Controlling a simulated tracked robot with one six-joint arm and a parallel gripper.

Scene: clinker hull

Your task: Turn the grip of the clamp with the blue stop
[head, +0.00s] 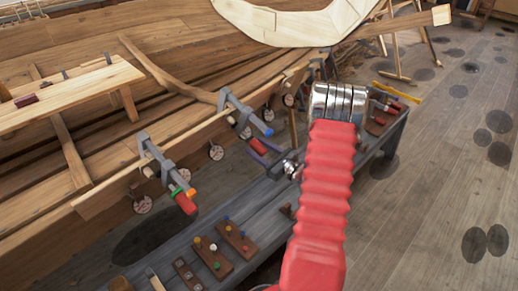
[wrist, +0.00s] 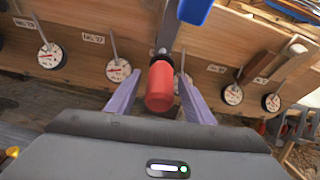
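The clamp (head: 236,106) with the blue stop (head: 267,131) sits on the hull's upper plank edge, in the middle of the head view. Its red grip (head: 258,146) hangs at the lower end of its screw. In the wrist view the blue stop (wrist: 195,10) is at the top and the red grip (wrist: 160,88) is central, end towards me. My gripper (wrist: 159,77) is open, its purple fingers on either side of the grip, with a visible gap at each side. In the head view my gripper (head: 261,149) is partly hidden by my arm.
Another clamp (head: 155,155) with orange and green parts and a red grip is to the left. Round dials (head: 216,152) hang along the plank. Below is a grey bench (head: 170,238) with pegged wooden blocks (head: 207,257). Open floor (head: 440,180) lies to the right.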

